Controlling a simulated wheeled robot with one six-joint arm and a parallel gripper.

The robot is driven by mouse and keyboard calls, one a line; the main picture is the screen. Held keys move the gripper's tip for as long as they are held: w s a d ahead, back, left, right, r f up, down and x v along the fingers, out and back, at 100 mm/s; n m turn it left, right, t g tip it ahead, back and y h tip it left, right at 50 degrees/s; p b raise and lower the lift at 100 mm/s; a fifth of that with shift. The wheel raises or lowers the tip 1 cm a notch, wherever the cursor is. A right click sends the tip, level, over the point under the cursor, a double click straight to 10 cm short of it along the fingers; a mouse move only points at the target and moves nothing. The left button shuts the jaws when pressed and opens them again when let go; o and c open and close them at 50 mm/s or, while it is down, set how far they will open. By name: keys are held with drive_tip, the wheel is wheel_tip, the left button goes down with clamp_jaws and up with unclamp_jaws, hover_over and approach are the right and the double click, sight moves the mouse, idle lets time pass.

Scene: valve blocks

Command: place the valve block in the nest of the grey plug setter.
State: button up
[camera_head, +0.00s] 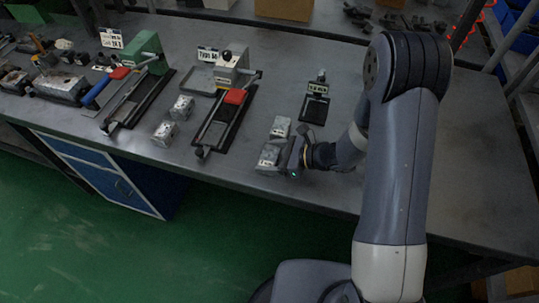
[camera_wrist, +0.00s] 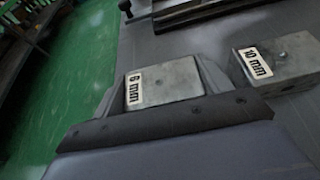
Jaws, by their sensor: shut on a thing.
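The grey plug setter (camera_head: 230,72), with a red handle (camera_head: 235,96) and a dark base, stands left of centre on the bench in the head view. A grey metal valve block marked 6 mm (camera_wrist: 163,81) sits between the fingers of my gripper (camera_wrist: 165,90) in the wrist view. The same block (camera_head: 268,157) shows near the bench's front edge in the head view, at my gripper (camera_head: 284,157). My gripper is shut on it. I cannot tell whether the block touches the bench. The setter's nest is too small to make out.
A 10 mm block (camera_wrist: 280,62) stands close beside the held one, also in the head view (camera_head: 280,128). Two more blocks (camera_head: 181,107) (camera_head: 165,133) stand left of the grey setter. A green setter (camera_head: 146,54) is further left, a small black stand (camera_head: 315,108) right.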

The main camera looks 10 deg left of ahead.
drive_tip(key=shift+f, duration=0.1)
drive_tip(key=shift+f+b, duration=0.1)
drive_tip(key=shift+b, duration=0.2)
drive_tip(key=o, duration=1.2)
drive_tip(key=shift+o, duration=0.2)
drive_tip(key=shift+p, duration=0.5)
